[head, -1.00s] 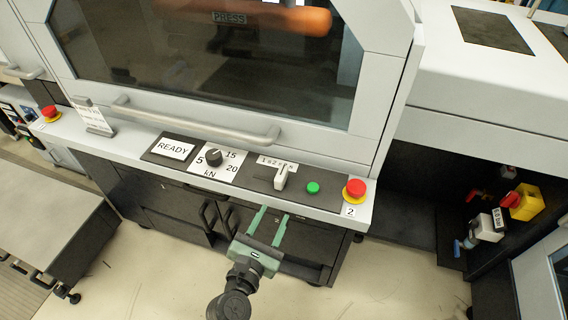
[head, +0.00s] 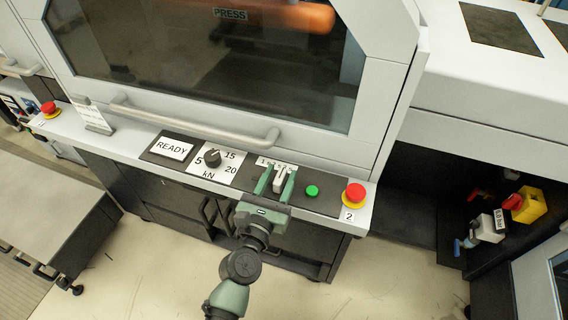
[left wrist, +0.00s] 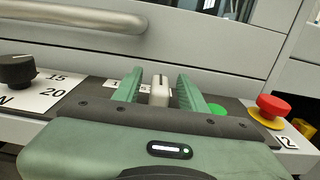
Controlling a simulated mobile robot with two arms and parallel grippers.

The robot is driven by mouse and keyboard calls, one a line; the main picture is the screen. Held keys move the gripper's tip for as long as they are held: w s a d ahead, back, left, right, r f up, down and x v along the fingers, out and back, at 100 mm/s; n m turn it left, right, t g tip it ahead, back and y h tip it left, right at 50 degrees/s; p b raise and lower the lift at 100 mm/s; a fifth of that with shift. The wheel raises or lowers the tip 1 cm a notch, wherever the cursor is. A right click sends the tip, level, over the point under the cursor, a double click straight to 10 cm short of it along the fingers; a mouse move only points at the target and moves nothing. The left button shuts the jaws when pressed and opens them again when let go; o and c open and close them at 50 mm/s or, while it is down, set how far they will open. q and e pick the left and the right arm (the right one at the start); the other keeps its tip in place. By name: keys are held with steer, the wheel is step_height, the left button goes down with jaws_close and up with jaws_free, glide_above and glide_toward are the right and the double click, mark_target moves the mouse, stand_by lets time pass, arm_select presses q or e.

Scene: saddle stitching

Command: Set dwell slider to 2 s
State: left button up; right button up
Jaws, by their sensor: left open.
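My left gripper (head: 277,183) is open, with one green finger on each side of the knob. In the left wrist view the knob (left wrist: 159,92) stands between the two fingertips (left wrist: 158,88), with a gap visible on both sides. My right gripper is not in view.
A black kN dial (head: 212,157) and a READY display (head: 171,149) lie left of the slider. A green button (head: 312,191) and a red emergency stop (head: 355,193) lie close on its right. A grey handle bar (head: 195,124) runs above the panel.

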mark_target(284, 168)
arm_select(q)
steer(key=x, duration=0.3)
steer(key=shift+w+d+f, duration=0.1)
steer(key=shift+w, duration=0.15)
steer(key=shift+s, duration=0.1)
jaws_close()
stand_by(1.1)
